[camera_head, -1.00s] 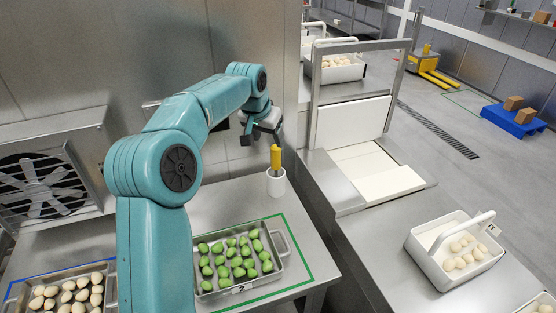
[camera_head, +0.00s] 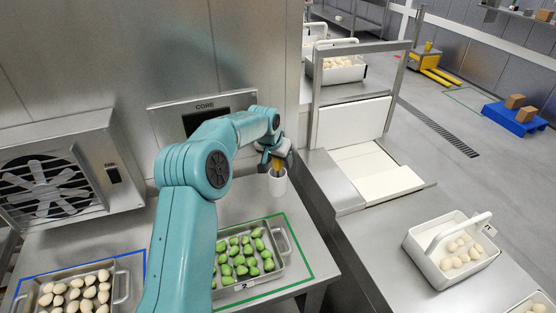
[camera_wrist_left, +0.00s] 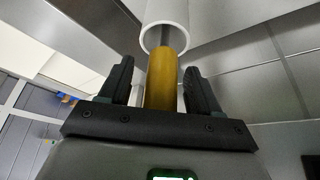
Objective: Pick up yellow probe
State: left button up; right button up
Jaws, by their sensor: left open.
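The yellow probe (camera_head: 277,165) stands in a white cup (camera_head: 277,183) on the steel counter, its yellow handle up. My left gripper (camera_head: 275,158) is at the handle from above and partly covers it in the head view. In the left wrist view the yellow handle (camera_wrist_left: 161,80) lies between the two open black fingers (camera_wrist_left: 158,88), with a gap on each side. The probe's grey shaft goes into the white cup (camera_wrist_left: 166,15). My right gripper is not in view.
A tray of green filled pasta (camera_head: 240,258) stands in a green outline close to the cup. A tray of pale pieces (camera_head: 75,293) is at the lower left. A fan unit (camera_head: 60,185) and a wall panel stand behind. A white hatch (camera_head: 355,120) is to the right.

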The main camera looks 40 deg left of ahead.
pick_arm(q)
jog(key=shift+s+r, duration=0.1)
jog(key=shift+s, duration=0.1)
jog(key=c, duration=1.1)
jog(key=shift+w, duration=0.1)
